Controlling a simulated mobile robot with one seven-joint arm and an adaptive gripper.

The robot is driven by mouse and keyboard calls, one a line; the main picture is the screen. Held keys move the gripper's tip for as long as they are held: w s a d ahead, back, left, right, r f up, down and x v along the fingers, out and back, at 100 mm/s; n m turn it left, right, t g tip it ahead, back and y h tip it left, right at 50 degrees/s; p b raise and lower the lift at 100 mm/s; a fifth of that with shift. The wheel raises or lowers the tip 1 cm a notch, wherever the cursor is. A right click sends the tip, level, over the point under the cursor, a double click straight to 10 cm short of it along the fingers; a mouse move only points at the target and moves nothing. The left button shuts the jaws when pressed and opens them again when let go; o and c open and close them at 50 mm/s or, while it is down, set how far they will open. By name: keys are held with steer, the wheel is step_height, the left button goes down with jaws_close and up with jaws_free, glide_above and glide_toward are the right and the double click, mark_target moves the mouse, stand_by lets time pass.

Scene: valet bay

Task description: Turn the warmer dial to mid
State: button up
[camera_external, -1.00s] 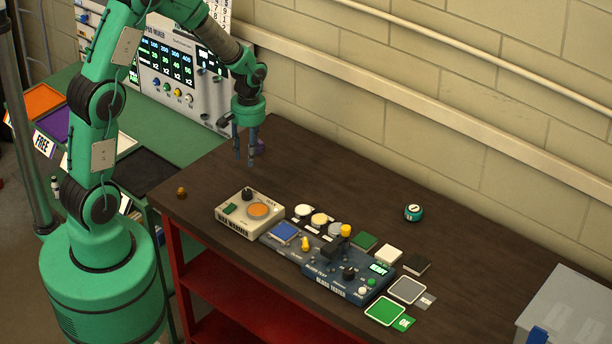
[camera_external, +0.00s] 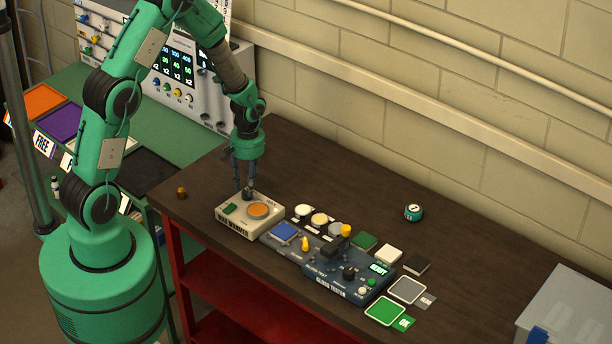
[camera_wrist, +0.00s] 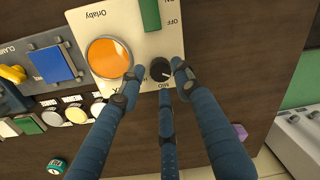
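The warmer (camera_external: 236,222) is a cream box with an orange round plate (camera_external: 258,210) and a green switch (camera_external: 230,208), standing at the left of the dark table. Its small black dial (camera_wrist: 160,68) shows in the wrist view, between an "OFF" label above and a "MID" label below. I cannot clearly read where the dial points. My gripper (camera_external: 245,190) is down at the dial, pointing downward. In the wrist view its blue fingers (camera_wrist: 158,76) are spread around the dial, with gaps visible, and hold nothing. In the external view the fingers partly hide the dial.
A blue gloss tester (camera_external: 335,285) stands to the right of the warmer, with round samples and square chips around it. A brown knob-like piece (camera_external: 181,192) lies near the table's left edge. A teal can (camera_external: 413,212) stands farther back. The back of the table is mostly clear.

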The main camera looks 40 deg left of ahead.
steer(key=shift+f, duration=1.05)
steer(key=shift+c, duration=0.2)
jaws_close()
steer(key=shift+m, duration=0.4)
steer(key=m, duration=0.5)
steer(key=shift+s, duration=0.1)
steer(key=m, duration=0.6)
steer(key=shift+a+t, duration=0.1)
steer(key=shift+t, duration=0.2)
